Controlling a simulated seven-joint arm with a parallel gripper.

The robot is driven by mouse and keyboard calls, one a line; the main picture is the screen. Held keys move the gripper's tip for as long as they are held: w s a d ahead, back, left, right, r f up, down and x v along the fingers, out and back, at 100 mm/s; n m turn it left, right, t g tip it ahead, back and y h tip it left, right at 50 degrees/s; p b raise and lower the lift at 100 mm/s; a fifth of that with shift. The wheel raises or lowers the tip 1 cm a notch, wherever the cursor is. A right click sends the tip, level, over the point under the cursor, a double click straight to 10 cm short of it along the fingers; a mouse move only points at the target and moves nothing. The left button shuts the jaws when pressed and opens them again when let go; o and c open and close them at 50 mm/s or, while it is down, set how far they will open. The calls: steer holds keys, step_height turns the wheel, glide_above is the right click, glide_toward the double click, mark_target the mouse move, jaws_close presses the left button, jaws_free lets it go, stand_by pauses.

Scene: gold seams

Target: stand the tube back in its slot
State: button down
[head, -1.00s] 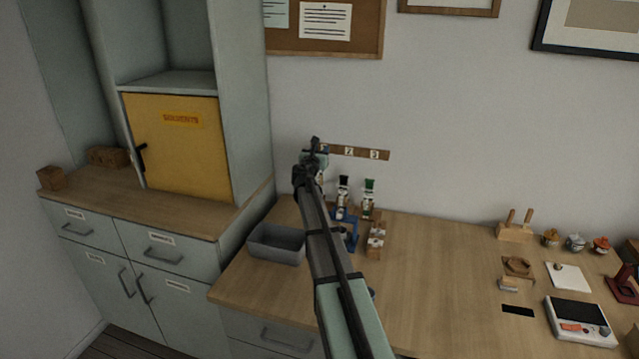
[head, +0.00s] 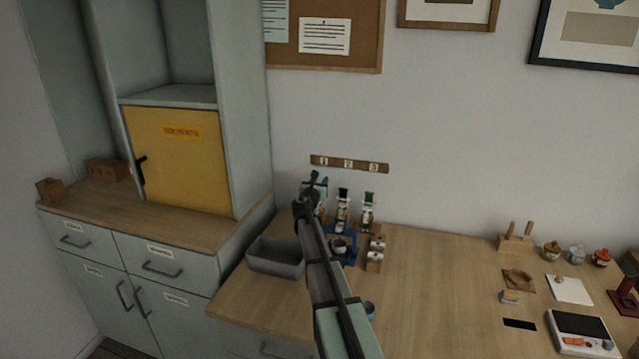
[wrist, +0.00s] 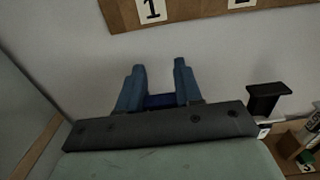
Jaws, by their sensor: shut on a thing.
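My gripper (wrist: 159,88) shows in the wrist view with two blue fingers shut on a dark blue piece (wrist: 160,101), which looks like the cap of the tube. The rest of that tube is hidden behind the gripper body. In the head view my gripper (head: 316,186) is below the number 1 on the wall strip, left of two standing tubes, one black-capped (head: 343,194) and one green-capped (head: 369,197). The black cap also shows in the wrist view (wrist: 268,91). The slot under my gripper is hidden by my arm.
A numbered wooden strip (head: 349,164) is on the wall. A grey bin (head: 275,257) stands left of my arm. The middle of the bench is clear; a scale (head: 582,333) is far right.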

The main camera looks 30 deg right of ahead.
steer(key=shift+f, duration=0.15)
steer(key=c, duration=0.8)
jaws_free()
steer(key=shift+o, duration=0.2)
steer(key=shift+r, duration=0.2)
steer(key=v, duration=1.2)
